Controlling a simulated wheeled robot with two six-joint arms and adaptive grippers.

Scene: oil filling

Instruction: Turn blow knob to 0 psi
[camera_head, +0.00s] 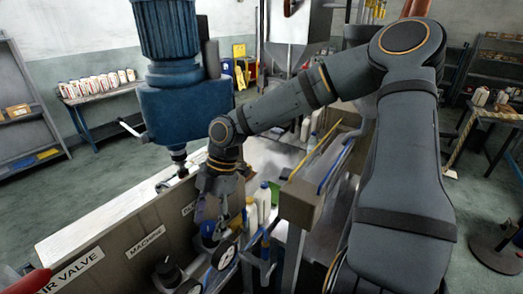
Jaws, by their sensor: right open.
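My right gripper (212,222) points down in front of the control panel (135,262), its arm reaching in from the right. Its fingers are apart, and I see nothing held between them. A third panel label (188,210), mostly covered by the gripper, sits right of the label MACHINE. The blow knob is not clearly visible; the gripper hides the panel there. A round white-faced gauge (226,256) is just below the gripper. A black knob (169,272) is below the MACHINE label, left of the gripper. My left gripper is not in view.
A red handle (28,281) is at the lower left near the AIR VALVE label. A big blue motor (185,105) stands behind the panel. White bottles (262,200) and a brown box-like part (299,203) are close right of the gripper.

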